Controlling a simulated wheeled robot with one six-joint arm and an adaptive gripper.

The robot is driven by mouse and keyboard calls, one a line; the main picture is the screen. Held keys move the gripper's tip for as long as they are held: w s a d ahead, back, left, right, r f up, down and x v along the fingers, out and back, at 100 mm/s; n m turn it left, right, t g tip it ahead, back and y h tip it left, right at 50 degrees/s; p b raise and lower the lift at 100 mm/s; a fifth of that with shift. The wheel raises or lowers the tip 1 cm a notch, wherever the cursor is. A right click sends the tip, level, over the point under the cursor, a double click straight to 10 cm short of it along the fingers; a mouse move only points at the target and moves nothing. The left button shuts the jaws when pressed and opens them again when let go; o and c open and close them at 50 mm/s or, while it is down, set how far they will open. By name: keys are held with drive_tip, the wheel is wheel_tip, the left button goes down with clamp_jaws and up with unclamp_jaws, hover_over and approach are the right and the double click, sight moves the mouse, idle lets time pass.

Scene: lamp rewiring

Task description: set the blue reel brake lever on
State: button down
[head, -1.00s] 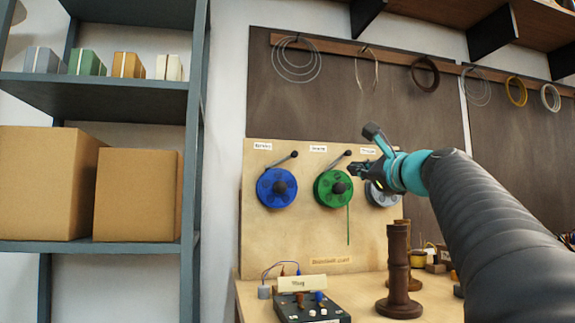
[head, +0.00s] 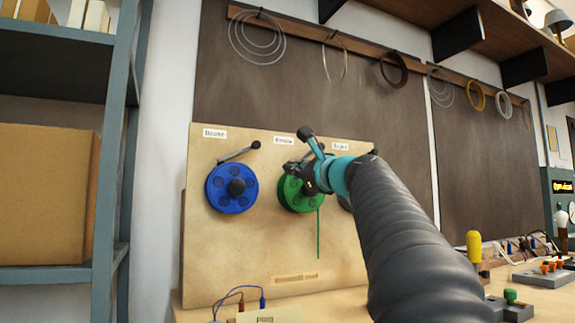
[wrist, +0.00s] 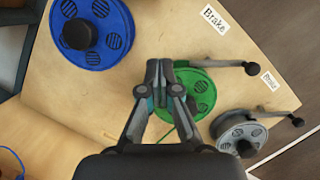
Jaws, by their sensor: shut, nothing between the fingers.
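The blue reel (head: 231,188) hangs on the upright wooden board, left of my gripper. Its brake lever (head: 238,151) is a thin grey bar with a black knob, sloping up to the right above the reel. In the wrist view the blue reel (wrist: 90,32) is at the upper left, and its lever is out of view. My gripper (head: 297,177) is in front of the green reel (head: 291,198), apart from the blue lever. In the wrist view its fingers (wrist: 159,68) are together and empty, overlapping the green reel's left edge.
A grey reel (wrist: 238,133) with its own lever (wrist: 272,117) is right of the green one. White labels (head: 214,133) sit above the reels. A blue-grey shelf (head: 120,150) stands at the left. The board around the blue reel is clear.

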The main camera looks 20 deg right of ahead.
sight(238, 153)
drive_tip(key=w+a+r+p, duration=0.3)
drive_tip(key=w+r, duration=0.1)
drive_tip(key=w, duration=0.3)
drive_tip(key=shift+a+r+p, duration=0.25)
drive_tip(key=shift+a+p, duration=0.1)
drive_tip(key=shift+w, duration=0.15)
